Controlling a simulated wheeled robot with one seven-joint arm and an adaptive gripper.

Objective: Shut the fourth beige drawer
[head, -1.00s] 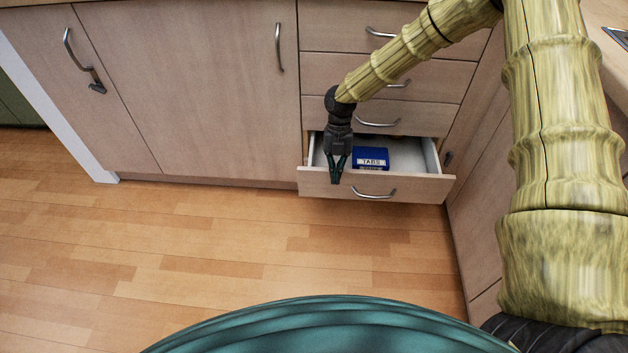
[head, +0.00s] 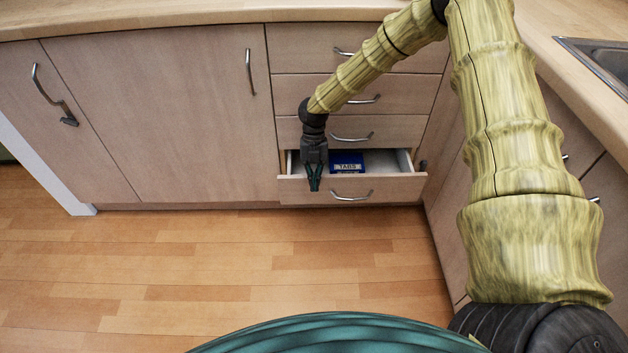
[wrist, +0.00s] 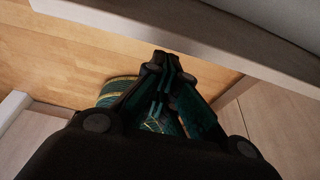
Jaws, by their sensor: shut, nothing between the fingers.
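The fourth beige drawer (head: 395,187), the bottom one of the stack, stands partly open. Its curved metal handle (head: 350,196) is on the front panel. A blue box marked TABS (head: 347,162) lies inside it. My gripper (head: 314,189) is shut and empty, pointing down at the left part of this drawer, its fingertips overlapping the front panel in the head view. In the wrist view, my shut fingers (wrist: 165,65) show close to the pale edge of a panel (wrist: 190,45), with floor beyond. I cannot tell whether they touch it.
Three drawers (head: 400,95) above look shut. A cabinet door (head: 170,120) is to the left. Cabinets and a counter (head: 560,80) with a sink (head: 600,62) are on the right. The wooden floor (head: 200,265) in front is clear.

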